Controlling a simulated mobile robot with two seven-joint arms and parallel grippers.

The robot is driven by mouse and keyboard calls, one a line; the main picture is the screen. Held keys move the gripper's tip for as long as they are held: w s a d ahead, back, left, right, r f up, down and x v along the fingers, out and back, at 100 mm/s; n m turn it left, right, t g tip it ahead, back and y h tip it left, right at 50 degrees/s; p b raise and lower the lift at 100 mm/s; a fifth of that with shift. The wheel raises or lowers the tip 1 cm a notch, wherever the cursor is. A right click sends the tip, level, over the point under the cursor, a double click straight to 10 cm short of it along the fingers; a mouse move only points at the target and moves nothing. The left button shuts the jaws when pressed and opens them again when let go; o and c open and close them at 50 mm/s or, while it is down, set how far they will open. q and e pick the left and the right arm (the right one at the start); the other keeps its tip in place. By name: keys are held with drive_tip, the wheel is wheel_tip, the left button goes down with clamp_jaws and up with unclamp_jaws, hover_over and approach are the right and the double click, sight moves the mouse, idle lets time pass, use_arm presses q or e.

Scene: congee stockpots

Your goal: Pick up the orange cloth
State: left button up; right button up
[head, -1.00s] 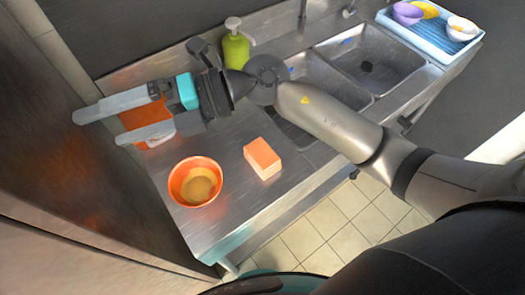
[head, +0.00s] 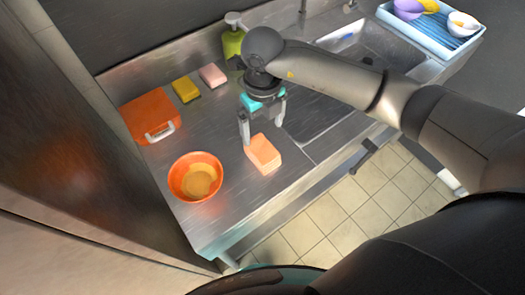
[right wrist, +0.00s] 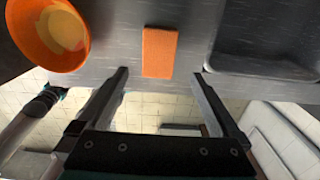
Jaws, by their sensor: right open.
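The orange cloth (head: 264,154) is a folded, block-like stack on the steel counter, near its front edge. It also shows in the right wrist view (right wrist: 159,52), centred ahead of the fingers. My right gripper (head: 262,133) is open and empty, with its fingers pointing down just behind and above the cloth in the head view. In the right wrist view the two fingertips (right wrist: 161,73) are spread wider than the cloth, one toward each side. I cannot tell the exact height gap. My left gripper is not in view.
An orange bowl (head: 196,178) with tan contents stands left of the cloth. An orange box with a pale handle (head: 151,112), a yellow sponge (head: 186,90), a pink sponge (head: 212,75) and a green bottle (head: 233,42) stand behind. A sink (head: 352,52) lies to the right.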

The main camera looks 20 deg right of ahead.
sight(263, 149)
wheel_tip(263, 149, down, 10)
drive_tip(key=shift+s+r, duration=0.1)
drive_tip(key=shift+r, duration=0.05)
idle(0.4)
drive_tip(key=shift+c, duration=0.4)
drive_tip(key=c, duration=1.2)
